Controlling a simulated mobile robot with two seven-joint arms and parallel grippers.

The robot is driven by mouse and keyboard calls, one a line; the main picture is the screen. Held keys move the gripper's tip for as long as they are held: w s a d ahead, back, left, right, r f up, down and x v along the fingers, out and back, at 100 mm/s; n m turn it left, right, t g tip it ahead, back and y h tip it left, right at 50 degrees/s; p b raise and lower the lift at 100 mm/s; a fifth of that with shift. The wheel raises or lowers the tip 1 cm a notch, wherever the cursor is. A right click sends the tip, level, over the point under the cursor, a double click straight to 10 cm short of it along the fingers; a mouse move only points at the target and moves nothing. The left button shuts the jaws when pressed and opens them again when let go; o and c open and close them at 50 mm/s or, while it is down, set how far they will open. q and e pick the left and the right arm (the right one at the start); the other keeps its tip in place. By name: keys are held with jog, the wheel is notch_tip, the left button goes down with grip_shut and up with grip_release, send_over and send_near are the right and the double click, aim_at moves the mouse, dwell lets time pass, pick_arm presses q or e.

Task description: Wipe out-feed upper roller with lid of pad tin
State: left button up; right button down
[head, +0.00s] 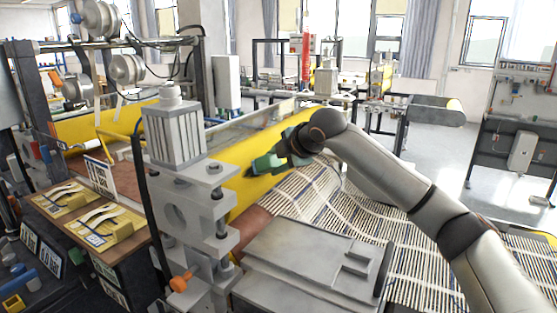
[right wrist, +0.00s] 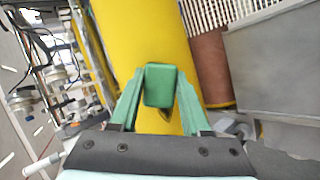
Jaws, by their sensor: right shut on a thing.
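The out-feed upper roller is the long yellow cylinder (head: 240,190) in the middle of the head view; it also fills the centre of the right wrist view (right wrist: 145,30). My right gripper (head: 262,165) reaches in from the right and sits over the roller's face. In the right wrist view its green fingers (right wrist: 158,100) are shut on a green block-like piece (right wrist: 159,85), which I take as the lid of the pad tin. The lid is in front of the roller; I cannot tell whether they touch. My left gripper is not in view.
A reddish-brown lower roller (head: 250,222) lies under the yellow one. A grey motor and bearing block (head: 172,135) stands at the near left. Striped mesh (head: 300,195) runs out to the right. A grey metal box (head: 305,262) is in front. A side table (head: 120,235) holds yellow trays.

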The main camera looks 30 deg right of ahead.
jog(key=s+a, duration=0.3)
jog(key=a, duration=0.3)
jog(key=shift+s, duration=0.25)
dwell(0.3)
jog(key=shift+a, duration=0.1)
jog(key=shift+s+d+r, duration=0.45)
jog(key=shift+s+r, duration=0.05)
jog(key=shift+s, duration=0.2)
jog(key=shift+s+d+r, duration=0.45)
jog(key=shift+s+r, duration=0.1)
jog(key=shift+s, duration=0.2)
jog(key=shift+s+d+r, duration=0.45)
jog(key=shift+s+r, duration=0.05)
jog(key=shift+s, duration=0.2)
jog(key=shift+s+d+r, duration=0.35)
jog(key=shift+s+r, duration=0.05)
jog(key=shift+s, duration=0.15)
jog(key=shift+s+d+r, duration=0.3)
jog(key=shift+s+r, duration=0.1)
jog(key=shift+s, duration=0.15)
jog(key=shift+w, duration=0.1)
jog(key=w+a+f, duration=0.3)
jog(key=w, duration=0.2)
jog(key=shift+f, duration=0.3)
